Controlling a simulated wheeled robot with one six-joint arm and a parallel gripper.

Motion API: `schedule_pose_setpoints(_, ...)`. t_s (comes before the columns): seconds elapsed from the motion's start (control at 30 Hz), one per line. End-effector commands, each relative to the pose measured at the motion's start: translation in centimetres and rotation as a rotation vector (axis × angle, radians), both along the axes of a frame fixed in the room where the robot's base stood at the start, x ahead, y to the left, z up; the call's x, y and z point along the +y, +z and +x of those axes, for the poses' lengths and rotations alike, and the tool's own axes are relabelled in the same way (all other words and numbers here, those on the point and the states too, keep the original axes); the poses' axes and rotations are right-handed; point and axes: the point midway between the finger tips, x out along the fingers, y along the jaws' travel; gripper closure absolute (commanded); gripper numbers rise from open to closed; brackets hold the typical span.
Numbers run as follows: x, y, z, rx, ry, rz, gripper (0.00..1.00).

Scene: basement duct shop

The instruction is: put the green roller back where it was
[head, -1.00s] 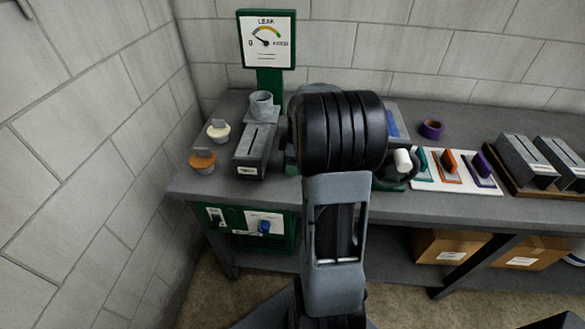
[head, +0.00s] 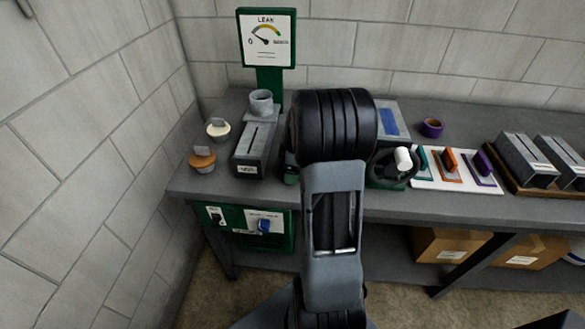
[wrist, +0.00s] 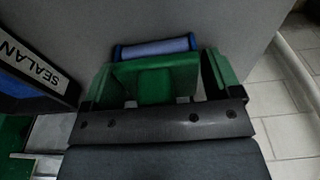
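The green roller (wrist: 155,82) shows in the wrist view as a green body with a pale blue cylinder at its far end. The exact contact at the fingers is hard to see in the dim picture. In the head view my black wrist and grey arm hide the gripper and roller.
A dark box marked SEALANT (wrist: 32,66) is close at the left in the wrist view. A grey slotted block (head: 255,150) stands left of my arm, near a leak gauge (head: 266,38). Coloured tools lie on a white mat (head: 425,184); a purple ring (head: 432,127) is behind.

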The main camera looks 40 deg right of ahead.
Motion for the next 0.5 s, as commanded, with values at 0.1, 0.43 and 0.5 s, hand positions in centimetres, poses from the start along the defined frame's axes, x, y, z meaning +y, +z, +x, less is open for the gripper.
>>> schedule_pose_setpoints(0.1, 0.0, 0.0, 0.0, 0.000, 0.000, 0.000, 0.05)
schedule_pose_setpoints(0.43, 0.0, 0.7, 0.0, -0.001, 0.000, -0.001, 0.05)
schedule_pose_setpoints(0.5, -0.1, 1.4, 0.0, -0.004, 0.000, -0.002, 0.05)
